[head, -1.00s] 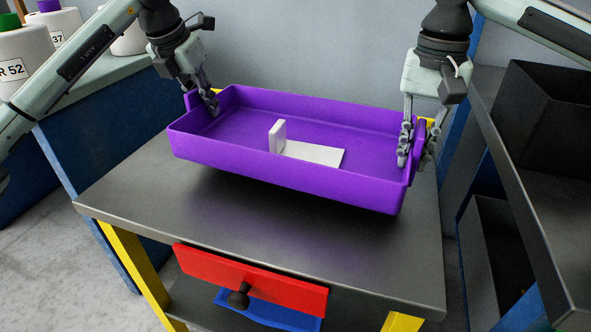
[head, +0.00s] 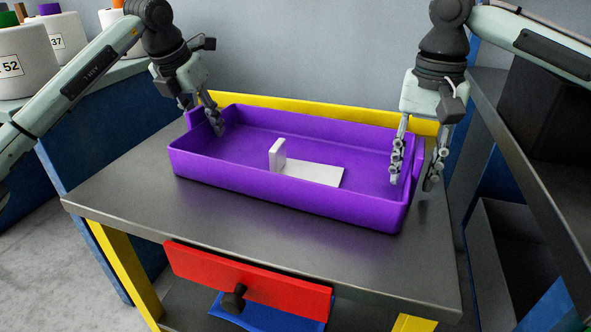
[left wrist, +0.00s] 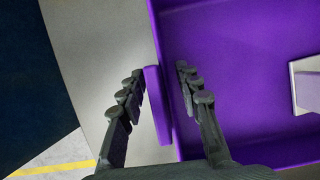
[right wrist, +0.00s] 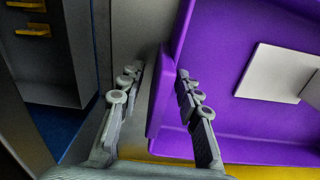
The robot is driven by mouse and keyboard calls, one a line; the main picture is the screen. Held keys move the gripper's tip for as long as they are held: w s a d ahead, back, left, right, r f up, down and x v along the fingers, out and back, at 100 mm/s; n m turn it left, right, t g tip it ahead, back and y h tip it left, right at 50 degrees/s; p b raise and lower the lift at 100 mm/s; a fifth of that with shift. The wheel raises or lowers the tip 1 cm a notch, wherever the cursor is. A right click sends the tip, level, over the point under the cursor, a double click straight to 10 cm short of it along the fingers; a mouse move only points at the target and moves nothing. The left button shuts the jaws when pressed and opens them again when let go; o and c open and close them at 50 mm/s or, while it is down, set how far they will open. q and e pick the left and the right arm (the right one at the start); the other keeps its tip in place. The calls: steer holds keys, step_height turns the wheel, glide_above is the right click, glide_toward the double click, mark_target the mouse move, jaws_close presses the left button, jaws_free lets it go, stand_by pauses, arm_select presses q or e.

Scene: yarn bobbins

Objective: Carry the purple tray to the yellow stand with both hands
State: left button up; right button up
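The purple tray (head: 280,195) rests on the dark grey top of the yellow stand (head: 250,230), in front of its yellow back rail. A white L-shaped piece (head: 312,173) lies inside the tray. My left gripper (head: 202,115) is open around the tray's left end handle; the left wrist view shows the handle (left wrist: 157,105) between the fingers with gaps. My right gripper (head: 415,170) is open around the right end handle; the right wrist view shows that handle (right wrist: 162,105) between spread fingers, nearer the inner one.
A red drawer (head: 245,283) with a dark knob sits under the top, above a blue bin (head: 265,315). White bobbins (head: 22,68) stand on a bench at the left. A dark shelf unit (head: 530,190) stands close on the right. The stand's front strip is clear.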

arm_select(q)
steer(key=shift+r, duration=0.1)
steer(key=v, duration=1.1)
steer(key=shift+s+r, duration=0.1)
steer(key=shift+r, duration=0.3)
arm_select(e)
steer(key=shift+r, duration=0.2)
step_height(320, 180, up, 12)
steer(key=shift+f, duration=0.2)
arm_select(q)
steer(key=shift+s, duration=0.1)
